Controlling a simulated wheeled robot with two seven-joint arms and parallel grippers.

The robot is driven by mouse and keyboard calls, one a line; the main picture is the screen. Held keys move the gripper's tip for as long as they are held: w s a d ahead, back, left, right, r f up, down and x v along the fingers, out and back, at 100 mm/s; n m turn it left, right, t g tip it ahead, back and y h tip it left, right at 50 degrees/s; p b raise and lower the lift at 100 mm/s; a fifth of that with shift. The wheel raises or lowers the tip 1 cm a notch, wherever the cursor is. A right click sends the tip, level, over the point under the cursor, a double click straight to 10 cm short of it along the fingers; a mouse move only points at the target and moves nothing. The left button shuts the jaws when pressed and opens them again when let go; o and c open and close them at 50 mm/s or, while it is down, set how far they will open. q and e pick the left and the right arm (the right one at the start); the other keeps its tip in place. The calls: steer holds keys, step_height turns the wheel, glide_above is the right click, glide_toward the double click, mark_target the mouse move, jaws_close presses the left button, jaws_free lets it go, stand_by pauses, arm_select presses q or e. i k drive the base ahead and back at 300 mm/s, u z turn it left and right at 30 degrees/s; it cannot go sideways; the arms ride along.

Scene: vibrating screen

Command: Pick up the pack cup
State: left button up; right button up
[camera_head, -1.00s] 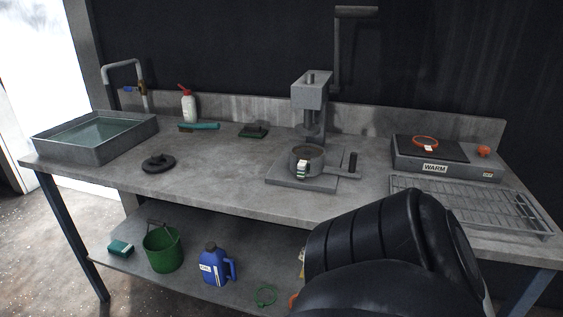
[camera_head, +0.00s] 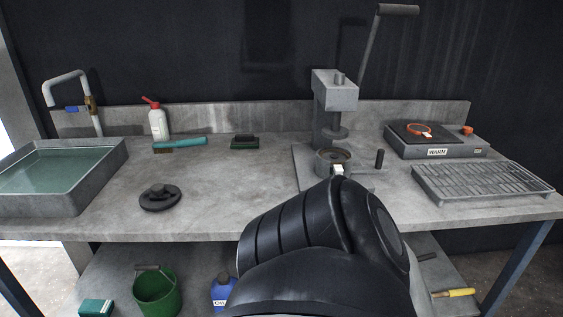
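A round grey metal cup (camera_head: 333,161), which I take to be the pack cup, sits beneath the ram of the lever press (camera_head: 335,95). A small white tag shows on its front. A dark upright grip (camera_head: 379,159) stands to its right; my dark arm hides part of the space below it and the front of the press base. That arm link fills the lower middle of the view. Neither gripper's fingers show, so I cannot see how they stand relative to the cup.
A water basin (camera_head: 118,165) stands at the left. A black ring-shaped piece (camera_head: 160,198) lies on the open left half of the bench (camera_head: 215,195). A warming plate (camera_head: 437,152) and a wire rack (camera_head: 484,184) are at the right. A green bucket (camera_head: 157,292) stands on the lower shelf.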

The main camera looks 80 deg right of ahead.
mark_target(323, 167)
steer(key=z, duration=2.25)
